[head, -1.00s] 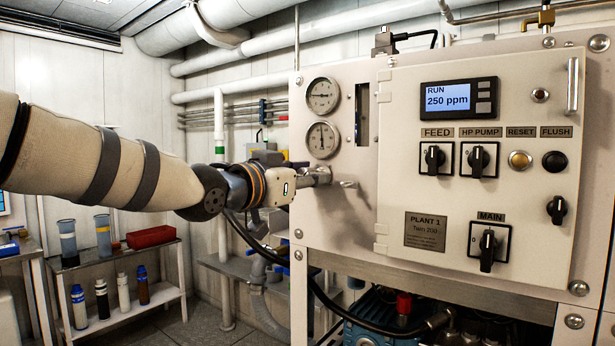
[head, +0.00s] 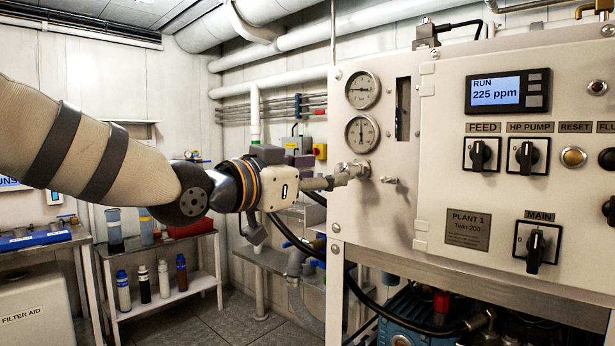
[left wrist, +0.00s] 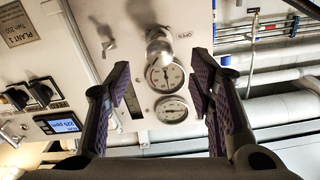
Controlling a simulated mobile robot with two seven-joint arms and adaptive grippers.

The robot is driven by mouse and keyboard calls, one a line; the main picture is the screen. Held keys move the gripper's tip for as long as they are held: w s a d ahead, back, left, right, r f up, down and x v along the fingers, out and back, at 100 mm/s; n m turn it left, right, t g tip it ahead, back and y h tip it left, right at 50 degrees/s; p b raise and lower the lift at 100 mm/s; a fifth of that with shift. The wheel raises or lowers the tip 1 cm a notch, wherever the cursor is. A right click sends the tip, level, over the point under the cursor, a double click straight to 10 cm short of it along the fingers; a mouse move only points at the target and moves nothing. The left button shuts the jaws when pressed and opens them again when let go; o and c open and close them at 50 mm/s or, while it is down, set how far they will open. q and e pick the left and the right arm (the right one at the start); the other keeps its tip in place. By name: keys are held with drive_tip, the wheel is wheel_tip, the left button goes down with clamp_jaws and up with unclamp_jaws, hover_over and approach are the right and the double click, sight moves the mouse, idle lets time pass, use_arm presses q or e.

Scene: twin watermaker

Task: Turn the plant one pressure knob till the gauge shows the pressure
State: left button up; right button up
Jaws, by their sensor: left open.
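The metal pressure knob (head: 352,171) sticks out of the plant one panel, below two round gauges. The lower gauge (head: 361,134) has its needle near vertical; its numbers are too small to read. The upper gauge (head: 362,89) is also unreadable. My left gripper (head: 322,183) is open, just left of the knob in the head view. In the left wrist view, my left gripper's fingers (left wrist: 158,72) stand apart on either side of the knob (left wrist: 159,46), with gaps on both sides. The lower gauge (left wrist: 165,77) shows between them. My right gripper is not in view.
A small metal tap (head: 389,180) sits right of the knob. The display (head: 508,91) reads RUN 225 ppm, above the FEED switch (head: 482,154) and HP PUMP switch (head: 527,156). A black hose (head: 350,278) runs below. A bottle shelf (head: 163,302) stands at left.

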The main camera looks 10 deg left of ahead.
use_arm(q)
drive_tip(key=v, duration=0.4)
drive_tip(key=shift+s, duration=0.1)
